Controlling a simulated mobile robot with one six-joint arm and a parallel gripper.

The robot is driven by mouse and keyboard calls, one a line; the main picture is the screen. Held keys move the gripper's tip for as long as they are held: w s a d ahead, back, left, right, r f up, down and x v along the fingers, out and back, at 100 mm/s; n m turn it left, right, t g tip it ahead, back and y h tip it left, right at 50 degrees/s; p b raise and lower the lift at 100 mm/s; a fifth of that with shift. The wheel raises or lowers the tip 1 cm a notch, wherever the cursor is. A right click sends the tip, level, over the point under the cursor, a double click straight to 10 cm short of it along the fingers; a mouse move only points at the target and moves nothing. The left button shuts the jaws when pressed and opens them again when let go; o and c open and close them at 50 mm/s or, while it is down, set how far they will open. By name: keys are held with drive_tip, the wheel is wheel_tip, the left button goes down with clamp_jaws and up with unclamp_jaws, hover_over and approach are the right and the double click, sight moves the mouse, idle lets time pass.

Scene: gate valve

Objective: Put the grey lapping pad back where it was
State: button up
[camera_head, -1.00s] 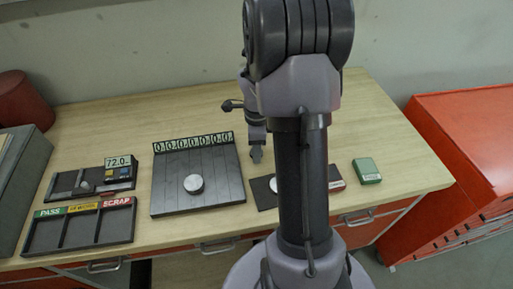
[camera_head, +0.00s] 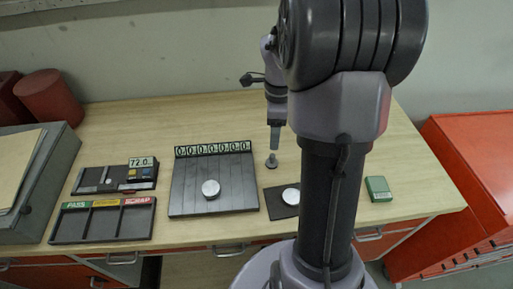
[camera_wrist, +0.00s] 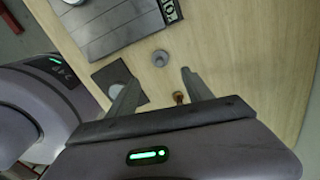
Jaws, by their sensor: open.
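A small round grey piece with a narrower raised top (camera_head: 271,161) stands on the wooden bench, right of the ribbed dark plate; I take it for the lapping pad. It also shows in the wrist view (camera_wrist: 160,58). My gripper (camera_head: 274,149) is just above it in the head view. In the wrist view my gripper (camera_wrist: 161,78) is open, with the grey piece just beyond the fingertips and apart from both fingers. A small brown piece (camera_wrist: 180,97) shows between the fingers; its height is unclear, and it does not show in the head view.
The ribbed plate (camera_head: 235,194) carries a silver disc (camera_head: 211,189). A dark mat (camera_head: 274,207) with a pale disc (camera_head: 290,196) lies in front of the grey piece. A green box (camera_head: 378,188) sits right; a sorting tray (camera_head: 105,228) sits left. The bench back is clear.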

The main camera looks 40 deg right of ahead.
drive_tip(key=s+a+r+n+t, duration=0.1)
drive_tip(key=s+a+r+n, duration=0.1)
drive_tip(key=a+r+n, duration=0.4)
drive_tip(key=s+a+r+n+t, duration=0.2)
drive_tip(key=a+n, duration=0.2)
drive_tip(key=a, duration=0.5)
drive_tip(key=s+a+r+n+t, duration=0.1)
drive_tip(key=s+a+r+n, duration=0.3)
drive_tip(key=a, duration=0.3)
drive_tip(key=s+a+n+t+y, duration=0.2)
drive_tip(key=s+a+n, duration=0.25)
drive_tip(key=n, duration=0.35)
wheel_tip(320, 180, down, 8)
drive_tip(key=b, duration=0.9)
drive_tip(key=shift+a+f, duration=0.25)
drive_tip(key=shift+a, duration=0.15)
